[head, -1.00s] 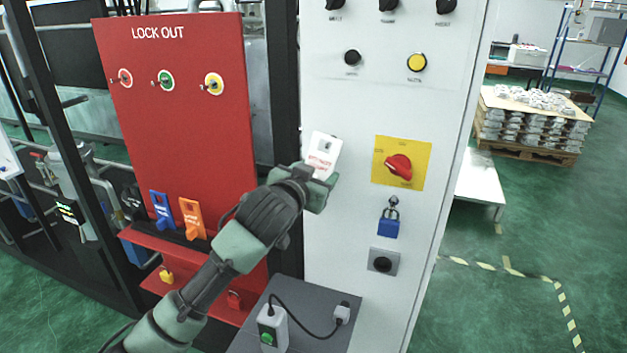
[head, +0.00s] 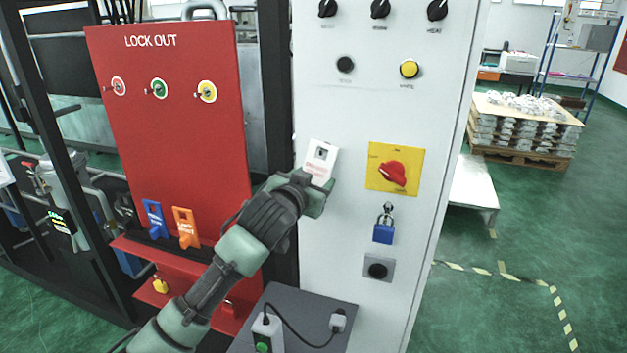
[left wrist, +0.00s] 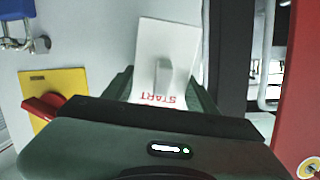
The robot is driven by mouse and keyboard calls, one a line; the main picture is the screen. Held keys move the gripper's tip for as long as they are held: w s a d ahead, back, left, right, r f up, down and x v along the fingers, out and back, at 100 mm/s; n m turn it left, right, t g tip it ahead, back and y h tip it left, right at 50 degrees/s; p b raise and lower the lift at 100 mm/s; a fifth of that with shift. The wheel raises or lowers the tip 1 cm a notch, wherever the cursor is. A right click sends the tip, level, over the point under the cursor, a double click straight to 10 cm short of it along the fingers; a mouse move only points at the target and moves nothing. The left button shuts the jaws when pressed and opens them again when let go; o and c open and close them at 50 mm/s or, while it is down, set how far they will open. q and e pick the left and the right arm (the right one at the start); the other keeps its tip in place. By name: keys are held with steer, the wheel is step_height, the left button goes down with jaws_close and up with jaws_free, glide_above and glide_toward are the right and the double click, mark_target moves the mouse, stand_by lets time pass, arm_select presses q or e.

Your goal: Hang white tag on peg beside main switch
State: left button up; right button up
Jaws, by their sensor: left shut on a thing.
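My left gripper (head: 318,192) is shut on the lower part of the white tag (head: 320,160), which has red lettering. The tag is upright in front of the grey cabinet panel, left of the main switch, a red knob (head: 392,173) on a yellow plate (head: 410,158). A dark square shows in the tag's upper part. I cannot tell whether the tag touches the panel or a peg; no peg shows clearly. In the left wrist view the tag (left wrist: 165,45) rises from between the fingers, with the red knob (left wrist: 42,106) at left. My right gripper is out of view.
A blue padlock (head: 383,233) hangs below the switch, above a grey socket (head: 378,268). A dark grey box (head: 300,315) is below my arm.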

arm_select(q)
steer(key=o, duration=1.4)
steer(key=shift+o, duration=0.2)
